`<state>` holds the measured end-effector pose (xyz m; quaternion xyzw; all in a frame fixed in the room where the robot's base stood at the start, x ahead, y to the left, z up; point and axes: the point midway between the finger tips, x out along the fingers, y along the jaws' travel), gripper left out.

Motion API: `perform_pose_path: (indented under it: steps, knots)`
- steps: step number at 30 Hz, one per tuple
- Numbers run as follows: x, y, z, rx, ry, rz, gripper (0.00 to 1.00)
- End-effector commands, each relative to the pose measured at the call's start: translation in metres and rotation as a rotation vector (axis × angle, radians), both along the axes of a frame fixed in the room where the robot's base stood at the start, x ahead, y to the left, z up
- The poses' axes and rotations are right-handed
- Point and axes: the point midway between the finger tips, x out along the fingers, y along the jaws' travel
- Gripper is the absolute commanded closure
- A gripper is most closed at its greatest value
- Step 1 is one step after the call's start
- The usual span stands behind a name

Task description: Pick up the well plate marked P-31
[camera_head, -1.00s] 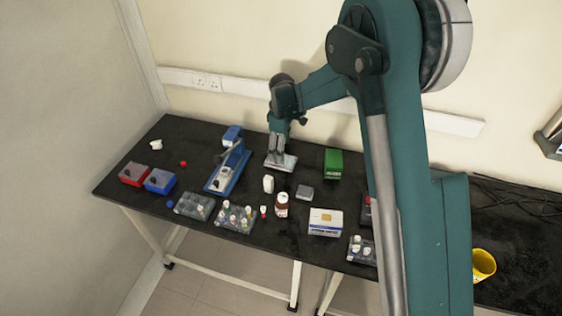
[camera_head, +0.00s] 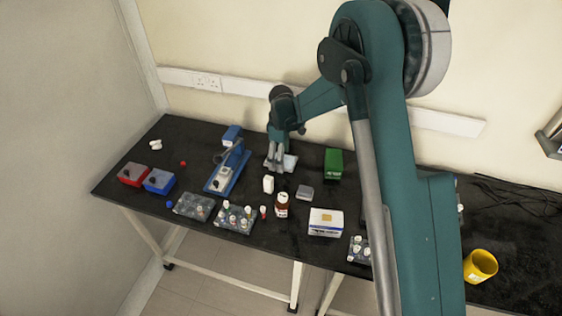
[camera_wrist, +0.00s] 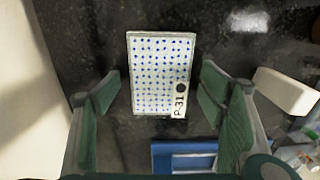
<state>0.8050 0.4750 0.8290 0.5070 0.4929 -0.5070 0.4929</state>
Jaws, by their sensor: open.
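The well plate marked P-31 (camera_wrist: 161,72) is a pale flat plate with a grid of blue dots and a "P-31" label near one corner. It lies on the dark bench, and it also shows in the head view (camera_head: 289,163), partly covered by my gripper. My gripper (camera_wrist: 160,93) is open, with one green finger on each side of the plate's near part in the wrist view. There is a gap between the plate and each finger. The head view shows my gripper (camera_head: 278,165) low over the plate; I cannot tell the exact height.
A blue and white device (camera_head: 228,170) stands left of the plate, and its blue base (camera_wrist: 185,158) shows close by in the wrist view. A white bottle (camera_head: 268,184) stands nearby. A green box (camera_head: 333,163) is to the right. The wall is close behind.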

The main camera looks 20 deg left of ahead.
Motion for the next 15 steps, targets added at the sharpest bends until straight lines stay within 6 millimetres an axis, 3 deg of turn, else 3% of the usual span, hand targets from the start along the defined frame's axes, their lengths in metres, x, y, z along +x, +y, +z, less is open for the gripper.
perform_pose_path:
  steps: [2,9,15]
  knots:
    - [0.0000,0.0000,0.0000,0.000,0.000,0.000,0.31]
    - [0.0000,0.0000,0.0000,0.000,0.000,0.000,0.61]
    - [0.0000,0.0000,0.0001,0.000,0.000,0.000,0.61]
